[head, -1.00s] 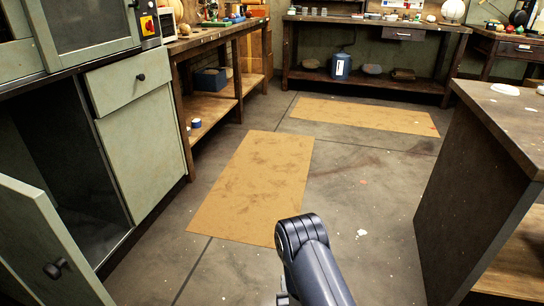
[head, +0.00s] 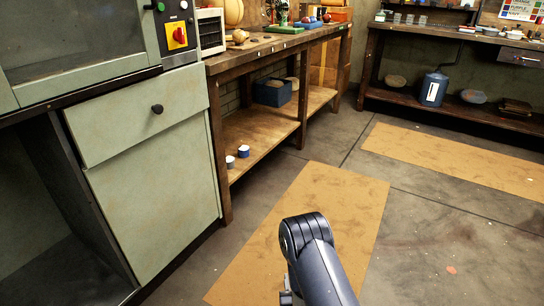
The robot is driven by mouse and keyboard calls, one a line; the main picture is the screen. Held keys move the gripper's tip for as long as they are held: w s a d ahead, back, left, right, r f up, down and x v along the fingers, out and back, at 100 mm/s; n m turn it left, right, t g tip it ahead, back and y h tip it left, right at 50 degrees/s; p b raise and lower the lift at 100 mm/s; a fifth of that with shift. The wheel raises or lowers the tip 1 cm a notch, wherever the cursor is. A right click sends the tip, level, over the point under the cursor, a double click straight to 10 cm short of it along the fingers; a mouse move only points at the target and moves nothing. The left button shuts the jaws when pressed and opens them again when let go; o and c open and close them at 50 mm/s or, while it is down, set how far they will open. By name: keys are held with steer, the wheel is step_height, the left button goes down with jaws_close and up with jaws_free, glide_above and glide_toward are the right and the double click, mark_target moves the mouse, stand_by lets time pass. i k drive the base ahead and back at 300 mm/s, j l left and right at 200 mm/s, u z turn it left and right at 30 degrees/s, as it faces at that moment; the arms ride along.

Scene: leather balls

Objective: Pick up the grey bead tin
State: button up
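Two small round tins stand side by side on the lower shelf of the wooden workbench at left centre. The nearer one looks grey (head: 230,162) and may be the grey bead tin; it is too small to be sure. The other is a blue-and-white tin (head: 243,152), just behind it and to its right. My dark arm link shows at the bottom centre, well short of the shelf. My gripper is out of view, so its state is hidden.
A green cabinet (head: 150,190) with a drawer stands at left, beside the workbench (head: 265,135). A blue crate (head: 272,92) sits farther along the shelf. An orange mat (head: 330,205) lies on open floor. A blue canister (head: 432,90) stands under the back bench.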

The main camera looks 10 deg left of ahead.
mark_target(230, 161)
steer(key=i+u, duration=0.1)
steer(key=i, duration=0.55)
steer(key=i+u, duration=0.15)
steer(key=i, duration=0.45)
steer(key=i+l+u, duration=0.1)
steer(key=i, duration=0.55)
steer(key=i+u, duration=0.35)
steer(key=i+l+u, duration=0.2)
steer(key=u, duration=0.2)
steer(key=i, duration=0.1)
